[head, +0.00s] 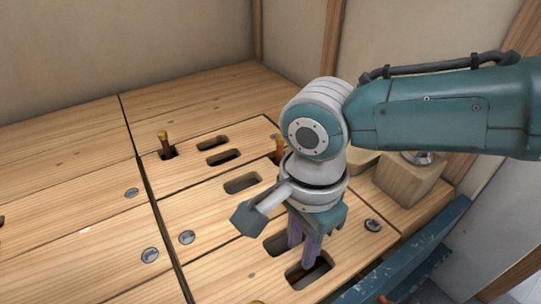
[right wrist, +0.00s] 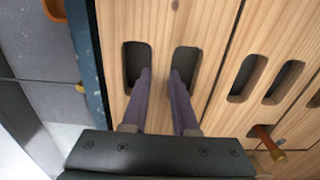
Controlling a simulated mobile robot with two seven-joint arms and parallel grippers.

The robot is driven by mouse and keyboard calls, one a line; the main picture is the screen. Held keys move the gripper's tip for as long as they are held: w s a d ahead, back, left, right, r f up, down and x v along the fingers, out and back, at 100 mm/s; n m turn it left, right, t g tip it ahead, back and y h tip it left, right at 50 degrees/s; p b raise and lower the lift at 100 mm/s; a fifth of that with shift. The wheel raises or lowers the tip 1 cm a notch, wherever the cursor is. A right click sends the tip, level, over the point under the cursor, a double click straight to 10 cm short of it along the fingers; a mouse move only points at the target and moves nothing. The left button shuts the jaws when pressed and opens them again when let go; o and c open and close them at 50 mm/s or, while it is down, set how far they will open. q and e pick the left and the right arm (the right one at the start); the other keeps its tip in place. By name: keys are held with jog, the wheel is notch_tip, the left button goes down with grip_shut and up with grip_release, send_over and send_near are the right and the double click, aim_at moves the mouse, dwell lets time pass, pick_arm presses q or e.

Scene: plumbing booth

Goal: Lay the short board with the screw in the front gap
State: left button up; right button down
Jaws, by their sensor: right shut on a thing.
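The short board (head: 232,274) is the light wooden plank nearest the front in the head view, with two rounded slots and a screw (head: 372,225) toward its right end. My right gripper (head: 305,258) points down with its fingers in the two slots, shut on the strip of board between them. The right wrist view shows the same board (right wrist: 156,35) with one finger in each slot. The board lies about level with its neighbour; I cannot tell whether it rests fully in the front gap, and the gap is hidden beneath it. My left gripper is out of view.
Other slotted floor boards (head: 215,215) lie behind, with upright copper pipe stubs (head: 164,143) through some openings. A wooden block (head: 408,180) stands to the right. A blue beam (head: 410,262) runs along the front edge. Walls close the back.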

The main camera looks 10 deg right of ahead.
jog(key=shift+f, duration=0.15)
jog(key=c, duration=0.6)
grip_release()
